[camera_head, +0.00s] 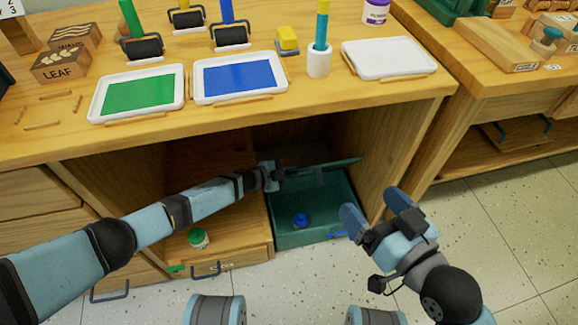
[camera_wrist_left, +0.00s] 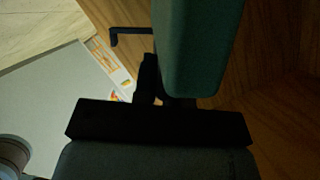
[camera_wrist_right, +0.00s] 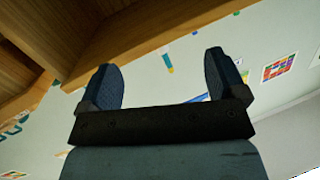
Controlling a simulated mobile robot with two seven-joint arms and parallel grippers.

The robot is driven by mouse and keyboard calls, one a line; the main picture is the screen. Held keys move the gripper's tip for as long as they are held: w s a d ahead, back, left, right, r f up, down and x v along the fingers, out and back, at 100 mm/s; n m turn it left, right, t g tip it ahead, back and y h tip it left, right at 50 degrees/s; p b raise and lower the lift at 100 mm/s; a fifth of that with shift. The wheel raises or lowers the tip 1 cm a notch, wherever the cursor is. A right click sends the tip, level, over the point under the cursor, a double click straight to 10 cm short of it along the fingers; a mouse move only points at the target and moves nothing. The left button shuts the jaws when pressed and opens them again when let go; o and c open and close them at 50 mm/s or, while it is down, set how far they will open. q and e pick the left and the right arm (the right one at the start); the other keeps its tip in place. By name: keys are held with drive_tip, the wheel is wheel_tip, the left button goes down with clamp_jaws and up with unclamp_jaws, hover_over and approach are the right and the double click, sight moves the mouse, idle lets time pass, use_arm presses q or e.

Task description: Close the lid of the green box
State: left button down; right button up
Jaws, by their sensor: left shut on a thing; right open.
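The green box (camera_head: 312,238) sits low in the cabinet recess, right of a wooden drawer. Its lid (camera_head: 342,163) stands raised above the back of the box, so the inside shows. A small blue object (camera_head: 300,221) lies in the box. My left gripper (camera_head: 274,176) reaches into the recess and is shut on the lid's left side. In the left wrist view the green lid (camera_wrist_left: 200,50) fills the top middle; the grip itself is largely hidden. My right gripper (camera_head: 378,212) is open and empty, in front of the box's right side; it also shows in the right wrist view (camera_wrist_right: 165,80).
The tabletop (camera_head: 300,110) above carries a green tray (camera_head: 138,93), a blue tray (camera_head: 240,77), a white tray (camera_head: 388,58) and rollers. The cabinet's right wall (camera_head: 400,150) is close to the lid. Floor at right is clear.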

use_arm(q)
drive_tip(key=s+d+f+b, duration=0.3)
drive_tip(key=s+f+b, duration=0.1)
drive_tip(key=s+f, duration=0.6)
drive_tip(key=shift+f, duration=0.75)
use_arm(e)
drive_tip(key=shift+w+d+n+t, duration=0.3)
drive_tip(key=shift+w+n, duration=0.15)
drive_tip(key=shift+n, duration=0.1)
drive_tip(key=shift+w+d+n+t, duration=0.3)
drive_tip(key=shift+w+n, duration=0.15)
drive_tip(key=shift+n, duration=0.1)
use_arm(q)
drive_tip(key=shift+s+d, duration=0.1)
use_arm(e)
drive_tip(key=shift+r, duration=0.1)
use_arm(q)
drive_tip(key=c, duration=1.3)
unclamp_jaws()
drive_tip(key=shift+o, duration=0.5)
use_arm(e)
drive_tip(key=shift+f, duration=0.2)
